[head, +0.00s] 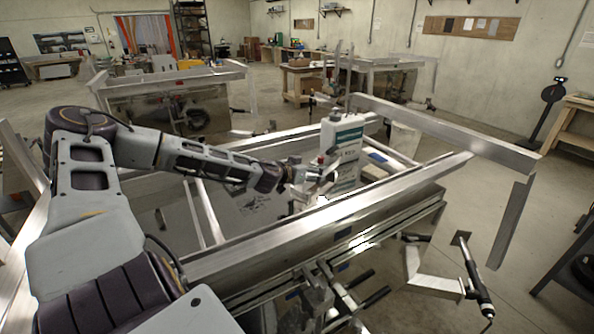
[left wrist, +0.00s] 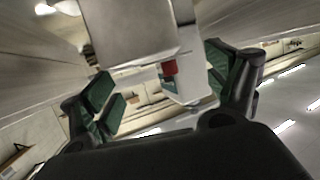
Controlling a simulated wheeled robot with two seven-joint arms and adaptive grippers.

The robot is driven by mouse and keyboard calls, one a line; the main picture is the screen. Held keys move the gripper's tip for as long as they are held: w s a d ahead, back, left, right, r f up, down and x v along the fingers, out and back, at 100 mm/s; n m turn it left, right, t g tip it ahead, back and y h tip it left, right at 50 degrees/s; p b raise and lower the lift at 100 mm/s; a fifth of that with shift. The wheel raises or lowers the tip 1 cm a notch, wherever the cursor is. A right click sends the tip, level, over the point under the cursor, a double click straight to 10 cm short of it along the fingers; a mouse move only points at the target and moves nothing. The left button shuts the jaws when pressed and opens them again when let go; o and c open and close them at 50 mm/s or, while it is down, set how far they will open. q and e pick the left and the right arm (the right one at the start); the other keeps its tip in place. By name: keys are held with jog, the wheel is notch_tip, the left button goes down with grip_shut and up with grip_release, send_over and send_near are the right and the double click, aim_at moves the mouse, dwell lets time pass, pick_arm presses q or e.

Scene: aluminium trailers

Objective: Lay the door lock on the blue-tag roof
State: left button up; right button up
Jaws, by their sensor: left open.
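My left gripper (head: 322,178) reaches in from the left over the near aluminium trailer frame (head: 300,222). In the left wrist view its two green-padded fingers (left wrist: 165,88) stand apart. A pale grey block (left wrist: 130,25) fills the top of that view, and a small red part (left wrist: 169,68) shows between the fingers. I cannot pick out the door lock for certain. My right gripper is not in view.
Metal handles or clamps (head: 340,295) jut out in front of the near rail. An angled metal piece (head: 435,280) sticks out at the lower right. More trailer frames (head: 175,85) stand behind. The floor to the right (head: 490,160) is mostly clear.

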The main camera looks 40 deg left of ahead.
pick_arm(q)
jog(key=shift+p+v, duration=0.35)
jog(key=shift+v, duration=0.45)
jog(key=shift+b+v, duration=0.5)
jog(key=shift+v, duration=2.5)
